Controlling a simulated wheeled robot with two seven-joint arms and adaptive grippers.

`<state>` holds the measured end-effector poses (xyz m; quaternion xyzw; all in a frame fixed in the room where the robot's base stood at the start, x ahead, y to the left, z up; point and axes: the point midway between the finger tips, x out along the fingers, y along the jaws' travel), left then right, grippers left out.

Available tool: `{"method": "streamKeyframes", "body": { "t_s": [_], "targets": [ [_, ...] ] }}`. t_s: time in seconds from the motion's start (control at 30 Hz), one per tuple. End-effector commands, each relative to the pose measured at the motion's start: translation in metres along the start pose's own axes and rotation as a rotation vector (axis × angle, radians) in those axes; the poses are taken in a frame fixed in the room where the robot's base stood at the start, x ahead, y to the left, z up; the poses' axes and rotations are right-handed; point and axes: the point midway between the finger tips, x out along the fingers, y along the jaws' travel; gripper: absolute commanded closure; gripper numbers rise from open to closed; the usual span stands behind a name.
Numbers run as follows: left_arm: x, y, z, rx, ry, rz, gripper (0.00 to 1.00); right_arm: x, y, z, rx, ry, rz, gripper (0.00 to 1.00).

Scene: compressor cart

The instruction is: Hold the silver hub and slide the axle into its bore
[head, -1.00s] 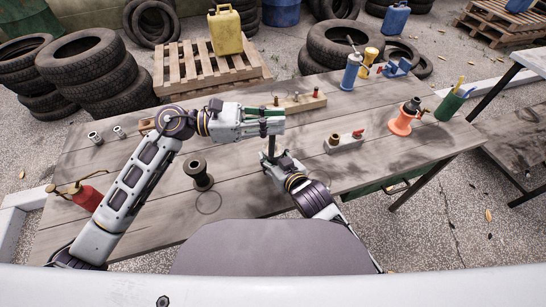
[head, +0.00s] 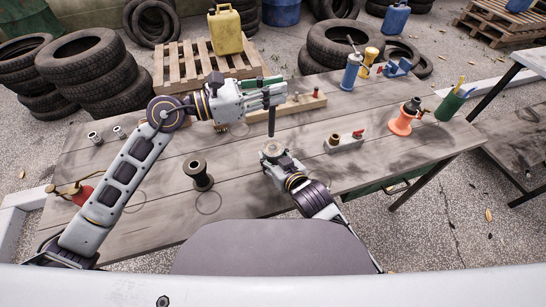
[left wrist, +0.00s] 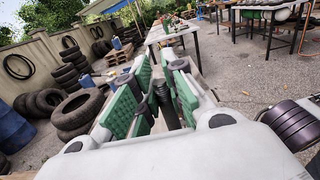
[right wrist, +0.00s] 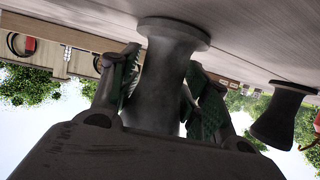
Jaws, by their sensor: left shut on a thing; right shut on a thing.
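My left gripper (head: 268,92) is shut on the axle (head: 271,123), a dark rod hanging roughly upright below the fingers. The axle also shows between the green pads in the left wrist view (left wrist: 163,97). My right gripper (head: 275,156) is shut on the silver hub (head: 273,147), low over the table. In the right wrist view the hub (right wrist: 163,80) is a grey flanged spool between green pads. In the head view the axle's lower end appears just above the hub, with a small gap. The bore's inside cannot be made out.
A dark spool (head: 200,174) stands left on the wooden table (head: 235,190). A block with a red-topped part (head: 345,142), an orange stand (head: 404,118) and a green cup (head: 448,105) are to the right. A red can (head: 84,194) is at left.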

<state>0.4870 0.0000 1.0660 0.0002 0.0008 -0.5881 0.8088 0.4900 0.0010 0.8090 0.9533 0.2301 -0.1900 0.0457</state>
Motion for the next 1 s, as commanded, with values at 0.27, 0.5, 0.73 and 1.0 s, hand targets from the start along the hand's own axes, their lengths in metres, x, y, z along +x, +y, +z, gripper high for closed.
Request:
{"method": "streamKeyframes", "body": {
  "t_s": [0.27, 0.5, 0.73, 1.0],
  "targets": [
    [0.000, 0.000, -0.001, -0.002, -0.022, 0.030, 1.00, 0.000, 0.000, -0.002, 0.000, 0.003, 0.000, 0.91],
    [0.000, 0.000, 0.000, 0.000, -0.040, 0.055, 1.00, 0.000, 0.000, -0.002, 0.000, 0.003, 0.000, 0.91],
    [0.000, 0.000, 0.000, 0.000, -0.040, 0.054, 1.00, 0.000, 0.000, -0.002, 0.000, 0.003, 0.000, 0.91],
    [0.000, 0.000, -0.014, -0.005, -0.040, 0.054, 1.00, 0.000, 0.000, -0.002, 0.000, 0.003, 0.000, 0.91]
  ]
}}
